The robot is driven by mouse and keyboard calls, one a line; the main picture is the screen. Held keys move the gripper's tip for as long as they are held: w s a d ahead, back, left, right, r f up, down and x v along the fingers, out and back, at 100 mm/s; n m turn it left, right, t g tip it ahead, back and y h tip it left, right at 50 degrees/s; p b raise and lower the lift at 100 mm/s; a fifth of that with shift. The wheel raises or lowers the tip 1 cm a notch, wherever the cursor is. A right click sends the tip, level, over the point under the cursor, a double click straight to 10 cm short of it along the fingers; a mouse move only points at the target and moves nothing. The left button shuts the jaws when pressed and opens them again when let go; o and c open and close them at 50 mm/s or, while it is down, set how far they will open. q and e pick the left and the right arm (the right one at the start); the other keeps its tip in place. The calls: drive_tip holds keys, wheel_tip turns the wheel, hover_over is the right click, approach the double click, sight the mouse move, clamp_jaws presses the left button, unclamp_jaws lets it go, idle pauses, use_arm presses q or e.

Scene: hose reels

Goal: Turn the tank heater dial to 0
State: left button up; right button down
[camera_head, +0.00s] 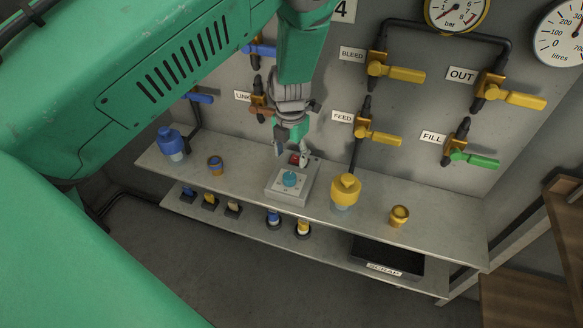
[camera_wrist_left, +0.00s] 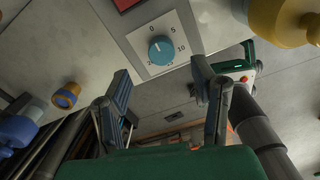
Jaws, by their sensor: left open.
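The heater dial is a round blue knob (camera_head: 289,179) on a light grey box (camera_head: 275,192) that stands on the shelf. In the left wrist view the dial (camera_wrist_left: 160,50) has a printed scale around it, with 0 and 5 readable at the top. A small white mark shows on the knob, but I cannot tell its exact setting. My left gripper (camera_head: 291,152) is open and empty, just above and behind the dial in the head view. Its two fingers (camera_wrist_left: 161,83) stand apart below the dial in the wrist view, not touching it. My right gripper is out of view.
A red button (camera_head: 295,159) sits behind the dial. A yellow bottle (camera_head: 345,191) stands to its right, a blue bottle (camera_head: 172,144) and small cup (camera_head: 215,165) to its left. Valves with yellow handles (camera_head: 405,74) line the wall. A black scrap bin (camera_head: 386,257) is below.

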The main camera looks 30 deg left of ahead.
sight(291, 174)
use_arm(q)
drive_tip(key=shift+r, duration=2)
